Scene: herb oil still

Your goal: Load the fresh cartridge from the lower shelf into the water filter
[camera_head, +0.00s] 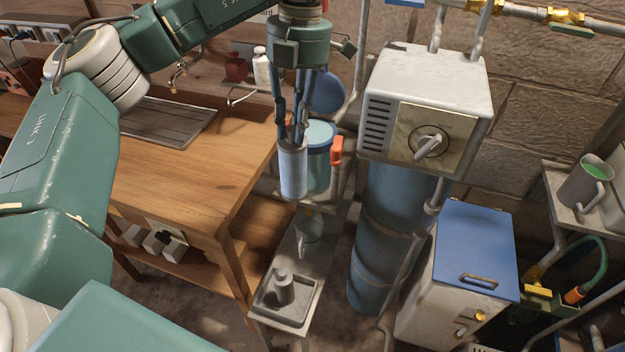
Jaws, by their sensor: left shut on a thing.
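My left gripper (292,140) points down and is shut on the upper end of a pale grey-blue cylinder, which looks like the cartridge (293,173). The cartridge hangs upright in the air. Just behind and to its right is a translucent teal vessel with a blue rim (320,167) and an orange clip (336,150), seemingly the water filter. The cartridge and gripper hide its left side. The cartridge appears in front of the vessel, not inside it. My right gripper is not in view.
A grey tray (308,311) below holds a short grey cylinder (285,287). A wooden bench (190,170) stands left. A white control box (430,85) above a blue tank (385,235) stands close on the right. A blue disc (328,93) shows behind my gripper.

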